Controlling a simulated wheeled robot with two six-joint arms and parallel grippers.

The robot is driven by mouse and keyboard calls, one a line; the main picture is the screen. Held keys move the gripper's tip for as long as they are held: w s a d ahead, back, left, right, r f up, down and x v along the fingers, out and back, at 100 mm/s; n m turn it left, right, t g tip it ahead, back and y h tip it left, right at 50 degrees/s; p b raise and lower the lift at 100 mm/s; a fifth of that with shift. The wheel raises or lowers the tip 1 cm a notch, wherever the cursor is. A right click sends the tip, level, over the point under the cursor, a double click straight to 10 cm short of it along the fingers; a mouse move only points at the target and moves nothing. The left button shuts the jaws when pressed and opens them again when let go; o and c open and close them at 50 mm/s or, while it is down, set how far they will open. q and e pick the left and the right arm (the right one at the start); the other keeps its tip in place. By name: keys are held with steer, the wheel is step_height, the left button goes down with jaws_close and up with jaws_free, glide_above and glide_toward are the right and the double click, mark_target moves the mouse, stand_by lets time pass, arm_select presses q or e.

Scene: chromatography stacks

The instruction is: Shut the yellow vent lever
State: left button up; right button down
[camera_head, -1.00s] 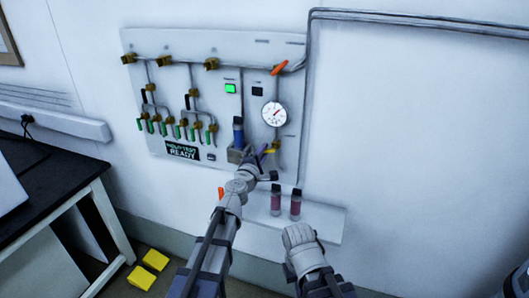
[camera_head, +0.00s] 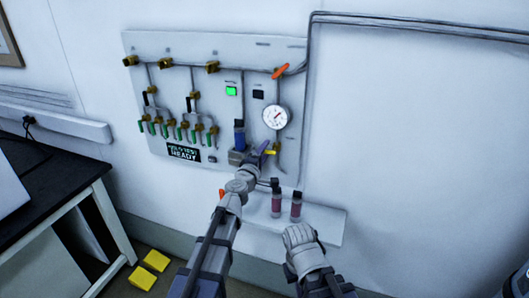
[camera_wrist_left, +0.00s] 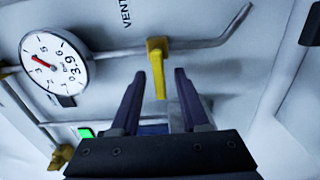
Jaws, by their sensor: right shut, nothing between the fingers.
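The yellow vent lever (camera_wrist_left: 158,75) sits on a grey pipe beside the "VENT" lettering in the left wrist view. Its handle stands crosswise to the pipe. It also shows in the head view (camera_head: 271,152) as a small yellow piece low on the panel, under the gauge. My left gripper (camera_wrist_left: 156,78) is open, its dark purple fingers on either side of the handle's free end in the picture, with a gap visible on each side. It also shows in the head view (camera_head: 264,147). My right gripper (camera_head: 300,236) is low, right of my left arm, away from the lever; its fingers are hard to make out.
A round gauge (camera_head: 276,116) and an orange lever (camera_head: 280,71) are above the yellow lever. A blue bottle (camera_head: 239,133) stands just left. Two dark-capped vials (camera_head: 296,206) stand on a shelf (camera_head: 325,224) below. The wall to the right is mostly clear.

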arm_select(q)
steer(key=shift+s, duration=0.1)
steer(key=v, duration=0.7)
steer(key=shift+s, duration=0.3)
steer(key=shift+a, duration=0.1)
